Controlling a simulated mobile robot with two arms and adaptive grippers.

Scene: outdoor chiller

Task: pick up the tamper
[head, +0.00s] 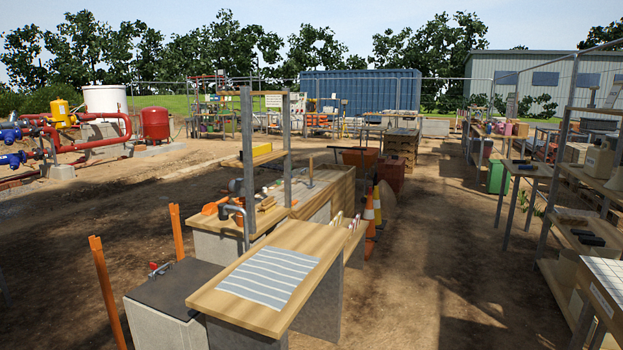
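I cannot pick out the tamper with certainty. A thin upright brown handle (311,168) stands on the long wooden workbench (325,190) in the middle, but it is too small to tell what it belongs to. Neither of my grippers shows in the head view.
A wooden table with a grey striped sheet (268,276) stands nearest, beside a dark-topped grey box (172,285). Orange posts (104,290) stand at left. Traffic cones (370,213) stand right of the bench. Shelves (590,170) line the right side. Open dirt (430,240) lies between.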

